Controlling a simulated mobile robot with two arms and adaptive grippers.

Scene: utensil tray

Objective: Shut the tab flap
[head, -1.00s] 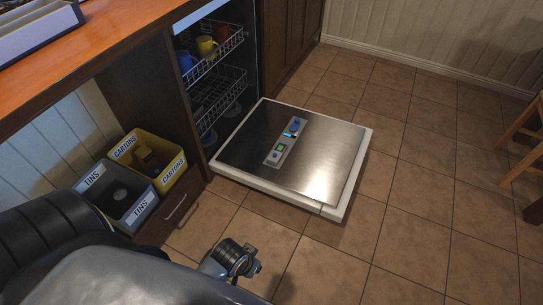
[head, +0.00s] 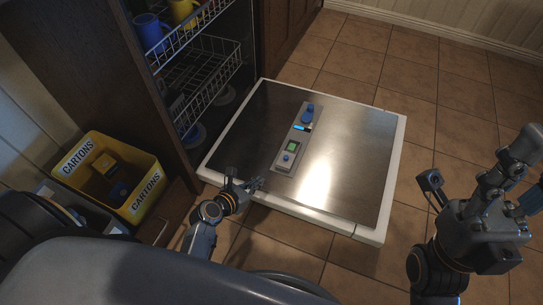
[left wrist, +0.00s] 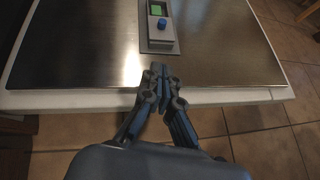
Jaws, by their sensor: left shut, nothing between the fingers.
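The dishwasher door (head: 250,118) lies open and flat, its steel inner face up. A grey dispenser panel (head: 281,163) is set in its middle and also shows in the left wrist view (left wrist: 146,32). The panel has a blue round part (head: 308,112), a lit blue strip, a framed green square (head: 293,146) and a blue button (head: 288,157). I cannot make out the tab flap separately. My left gripper (head: 257,184) is shut and empty over the door's near edge, short of the panel; it also shows in the left wrist view (left wrist: 158,72). My right gripper (head: 520,172) is off to the right of the door.
The dishwasher's wire racks (head: 208,75) with mugs stand behind the door at the left. A yellow CARTONS box (head: 143,198) sits at the lower left beside a cabinet. Tiled floor (head: 435,90) is free around the door's right side.

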